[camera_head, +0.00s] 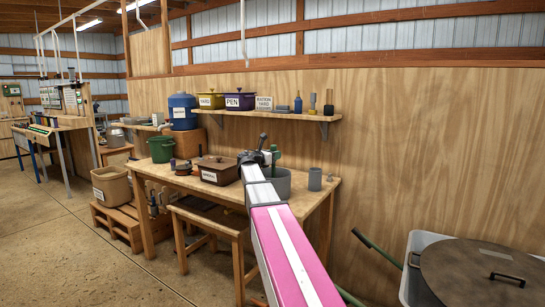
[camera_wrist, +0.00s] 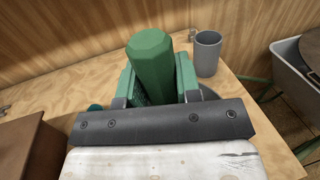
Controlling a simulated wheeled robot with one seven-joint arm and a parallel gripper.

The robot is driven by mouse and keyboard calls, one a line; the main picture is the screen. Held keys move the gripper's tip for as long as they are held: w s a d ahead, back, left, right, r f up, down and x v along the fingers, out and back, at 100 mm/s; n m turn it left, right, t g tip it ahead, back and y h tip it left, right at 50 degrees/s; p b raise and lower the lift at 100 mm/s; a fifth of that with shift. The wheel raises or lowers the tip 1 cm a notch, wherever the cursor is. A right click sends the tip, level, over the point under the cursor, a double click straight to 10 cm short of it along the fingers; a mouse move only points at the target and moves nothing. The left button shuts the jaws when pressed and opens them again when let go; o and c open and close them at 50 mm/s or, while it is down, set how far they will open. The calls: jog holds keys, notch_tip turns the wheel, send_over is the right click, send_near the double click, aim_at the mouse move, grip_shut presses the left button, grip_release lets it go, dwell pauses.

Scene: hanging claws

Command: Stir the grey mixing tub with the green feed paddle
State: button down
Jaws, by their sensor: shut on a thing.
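The grey mixing tub (camera_head: 284,186) stands on the wooden workbench in the head view, partly hidden behind my arm. My gripper (camera_head: 262,155) is above the tub's left side. In the wrist view my gripper (camera_wrist: 155,82) is shut on the thick green handle of the feed paddle (camera_wrist: 151,58), between its green finger pads. The green handle top also shows in the head view (camera_head: 275,152). The paddle's lower end is hidden, so I cannot tell how deep it is in the tub.
A grey cup (camera_head: 315,179) stands right of the tub, and a brown lidded box (camera_head: 217,171) stands left of it. A green bucket (camera_head: 161,149) is at the bench's far left. A shelf (camera_head: 270,115) with several containers hangs above. A large lidded bin (camera_head: 470,275) is at lower right.

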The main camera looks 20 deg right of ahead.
jog(key=shift+r, duration=5.95)
notch_tip(320, 180, up, 5)
